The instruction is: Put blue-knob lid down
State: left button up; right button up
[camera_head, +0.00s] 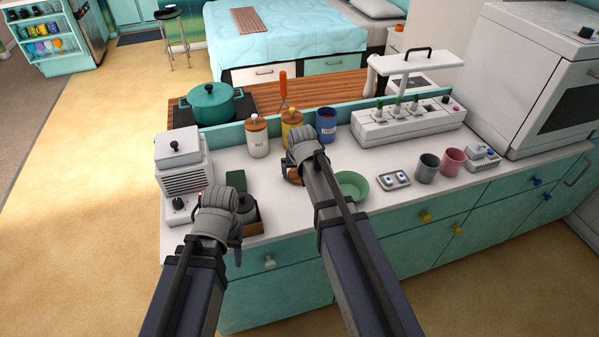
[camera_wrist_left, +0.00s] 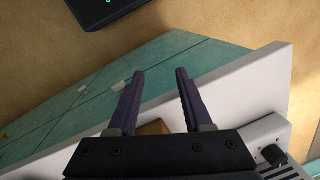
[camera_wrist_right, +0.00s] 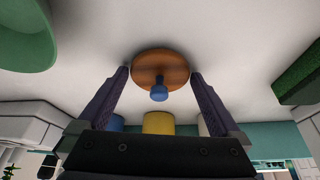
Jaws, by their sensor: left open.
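The blue-knob lid (camera_wrist_right: 174,75) is a round wooden disc with a blue knob. In the right wrist view it lies on the white counter, knob toward the camera. In the head view only a brown edge (camera_head: 294,177) shows beside my right gripper (camera_head: 290,165). That gripper's fingers (camera_wrist_right: 160,76) are apart on either side of the lid, with clear space around the knob. A blue canister (camera_head: 326,126) stands behind, with no lid on it. My left gripper (camera_head: 237,240) is open and empty near the counter's front edge; its spread fingers show in the left wrist view (camera_wrist_left: 158,74).
A white canister (camera_head: 257,140) and a yellow canister (camera_head: 291,128), both lidded, stand left of the blue one. A green bowl (camera_head: 354,187) is right of my right gripper. A green sponge (camera_head: 235,181) and a brown box (camera_head: 254,226) are near my left arm.

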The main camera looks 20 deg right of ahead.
jog(key=shift+r, duration=0.1)
jog(key=d+p+v, duration=0.1)
jog(key=p+v, duration=1.1)
jog(key=s+a+n+g, duration=0.2)
jog(key=s+a, duration=0.4)
jog(key=s, duration=0.3)
jog(key=s+a+f+n+g, duration=0.1)
jog(key=s+a+n+g, duration=0.2)
jog(key=s+a, duration=0.4)
jog(key=s+n, duration=0.1)
jog(key=s, duration=0.1)
jog(key=shift+s+f+h+b, duration=0.2)
jog(key=shift+s+h+b, duration=0.1)
jog(key=shift+s, duration=0.05)
